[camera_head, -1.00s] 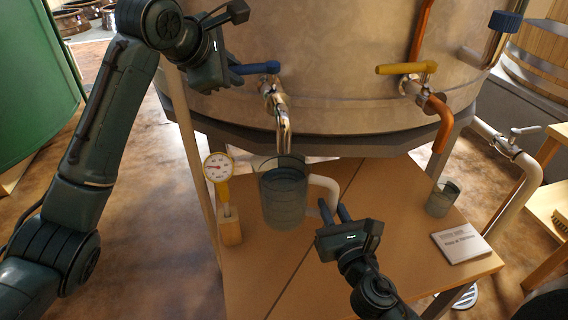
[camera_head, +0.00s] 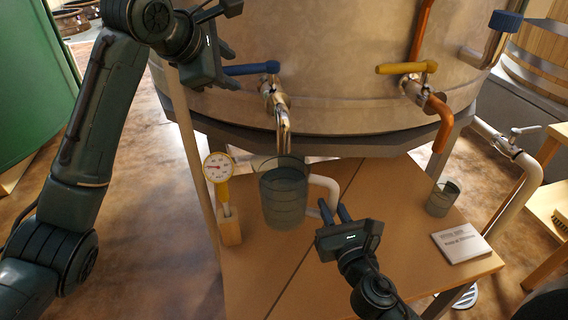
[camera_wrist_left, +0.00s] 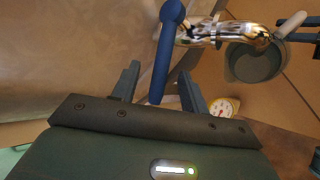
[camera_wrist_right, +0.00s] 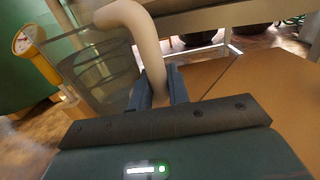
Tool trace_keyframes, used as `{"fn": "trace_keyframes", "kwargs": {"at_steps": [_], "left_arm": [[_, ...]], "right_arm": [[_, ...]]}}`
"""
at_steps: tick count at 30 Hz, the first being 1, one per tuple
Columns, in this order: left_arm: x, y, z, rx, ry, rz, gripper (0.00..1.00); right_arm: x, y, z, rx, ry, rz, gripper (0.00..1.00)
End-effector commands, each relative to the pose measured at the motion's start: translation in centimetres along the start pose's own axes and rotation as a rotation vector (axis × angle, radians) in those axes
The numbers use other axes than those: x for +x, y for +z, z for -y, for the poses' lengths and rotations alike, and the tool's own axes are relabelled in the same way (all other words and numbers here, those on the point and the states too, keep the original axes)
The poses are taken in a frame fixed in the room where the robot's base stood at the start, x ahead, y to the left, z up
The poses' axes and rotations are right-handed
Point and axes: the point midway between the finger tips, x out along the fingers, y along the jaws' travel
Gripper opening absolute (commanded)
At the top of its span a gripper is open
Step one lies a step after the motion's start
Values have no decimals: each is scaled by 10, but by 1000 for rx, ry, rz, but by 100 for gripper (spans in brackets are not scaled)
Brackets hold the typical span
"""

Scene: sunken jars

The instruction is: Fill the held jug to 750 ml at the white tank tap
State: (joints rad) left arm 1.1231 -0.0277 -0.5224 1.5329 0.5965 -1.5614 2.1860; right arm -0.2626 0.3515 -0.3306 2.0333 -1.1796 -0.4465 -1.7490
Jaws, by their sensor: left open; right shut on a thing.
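The clear graduated jug (camera_head: 284,196) is under the chrome spout (camera_head: 283,125) of the blue-levered tap on the pale metal tank (camera_head: 330,60). My right gripper (camera_head: 335,213) is shut on its pale handle (camera_wrist_right: 150,50). I cannot make out a water level or a stream. The blue lever (camera_head: 252,69) points left, across the spout. My left gripper (camera_head: 232,48) is open at the lever's free end. In the left wrist view, the lever (camera_wrist_left: 163,60) shows between its two fingers, with no clear contact.
A dial thermometer (camera_head: 218,168) on a wooden block stands left of the jug. An orange tap with a yellow lever (camera_head: 405,68) is to the right. A small glass (camera_head: 442,199) and a printed card (camera_head: 461,246) are on the wooden table (camera_head: 400,235).

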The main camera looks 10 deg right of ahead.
Motion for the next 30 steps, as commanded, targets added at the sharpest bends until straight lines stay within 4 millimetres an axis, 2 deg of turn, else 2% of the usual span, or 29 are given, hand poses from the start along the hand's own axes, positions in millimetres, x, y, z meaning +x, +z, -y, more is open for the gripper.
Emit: {"fn": "trace_keyframes", "kwargs": {"at_steps": [9, 15, 21, 30], "left_arm": [[-62, 1, -1, 0, 3, 2, 44], [-89, 0, 0, 1, 0, 1, 44], [-100, 0, 0, 0, -1, 0, 44], [-100, 0, 0, -1, -1, 0, 44]], "right_arm": [[1, 4, 0, 4, 1, 8, 0], [1, 4, 0, 4, 1, 8, 0], [1, 4, 0, 4, 1, 8, 0], [1, 4, 0, 4, 1, 8, 0]]}}
